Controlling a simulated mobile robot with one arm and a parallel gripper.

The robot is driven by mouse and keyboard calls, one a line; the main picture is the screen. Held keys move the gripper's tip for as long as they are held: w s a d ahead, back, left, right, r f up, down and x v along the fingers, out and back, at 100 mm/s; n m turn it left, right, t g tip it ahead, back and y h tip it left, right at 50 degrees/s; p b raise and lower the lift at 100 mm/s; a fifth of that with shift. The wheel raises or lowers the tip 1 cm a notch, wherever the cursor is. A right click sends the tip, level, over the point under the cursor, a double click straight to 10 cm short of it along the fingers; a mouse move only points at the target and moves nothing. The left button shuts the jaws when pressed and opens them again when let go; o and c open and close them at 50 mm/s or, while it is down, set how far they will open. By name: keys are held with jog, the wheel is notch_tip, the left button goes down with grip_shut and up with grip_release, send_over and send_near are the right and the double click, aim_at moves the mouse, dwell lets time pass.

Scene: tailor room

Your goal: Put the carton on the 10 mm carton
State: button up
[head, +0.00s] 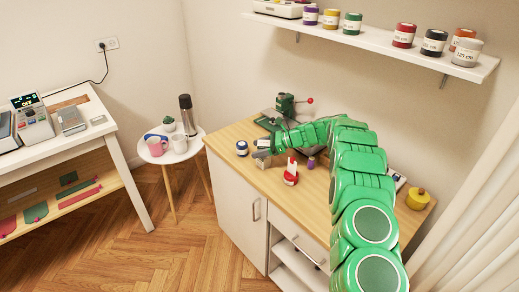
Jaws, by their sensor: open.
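My green arm reaches over the wooden worktop from the right, and my gripper (260,150) is at its left end, just above or at the worktop. The jaws are open. Grey and white shapes at the jaws are too small to tell apart, so I cannot tell whether a carton lies between them. A small pale item (399,181) with dark marks, possibly a carton, shows partly behind my arm at the right of the worktop. I cannot read a 10 mm label anywhere, and my arm hides part of the worktop.
On the worktop (322,205), a blue-and-white round container (242,148) stands left of my gripper. A red-and-white item (291,173) and a purple spool (311,162) stand to its right. A green press (285,106) is behind, a yellow pot (417,199) far right. A shelf (380,40) hangs above.

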jog(key=v, duration=1.2)
jog(key=s+a+r+n+g+h, duration=0.1)
jog(key=s+r+n+h, duration=0.15)
jog(key=s+r, duration=0.45)
jog(key=s+a+r+n+g+h, duration=0.1)
jog(key=s+r+n, duration=0.3)
jog(key=s, duration=0.7)
jog(key=s+a+r+n+g+h, duration=0.1)
jog(key=s+r+n+h, duration=0.15)
jog(key=s+r, duration=0.45)
jog(key=s+d+n+h, duration=0.2)
jog(key=s+d+n, duration=0.1)
jog(key=s, duration=0.9)
jog(key=s+d+f+n+h, duration=0.1)
jog(key=s+d+n+h, duration=0.2)
jog(key=s, duration=1)
jog(key=s+d+f+n+t+h, duration=0.1)
jog(key=s+d+n+h, duration=0.1)
jog(key=s+d, duration=0.6)
jog(key=s+n, duration=0.1)
jog(key=s, duration=0.4)
jog(key=shift+f, duration=0.25)
